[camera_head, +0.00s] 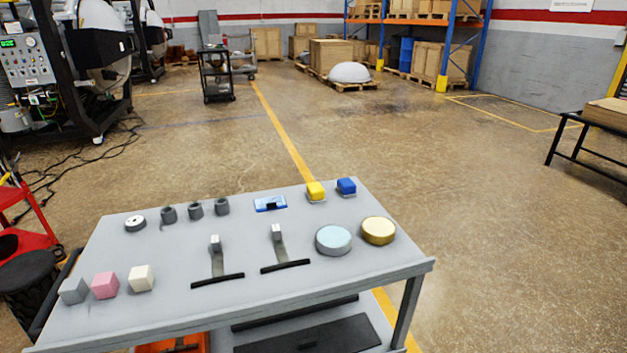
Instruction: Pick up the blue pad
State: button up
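Several blue things lie on the grey cart top (180,305), and I cannot tell for certain which is the pad. A flat, lighter blue piece (270,203) with a dark mark lies left of the yellow block. My gripper is not in view.
Two upright metal pieces with black bars (217,281) (285,266) stand mid-cart. Dark cylinders (195,210) and a white round piece (135,223) line the back left. Grey, pink (105,285) and cream blocks sit front left.

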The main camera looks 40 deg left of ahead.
aim_at(346, 187)
jog(key=u, duration=0.55)
jog(key=i, duration=0.85)
jog(key=u, duration=0.95)
jog(key=i, duration=0.4)
jog(key=u, duration=0.2)
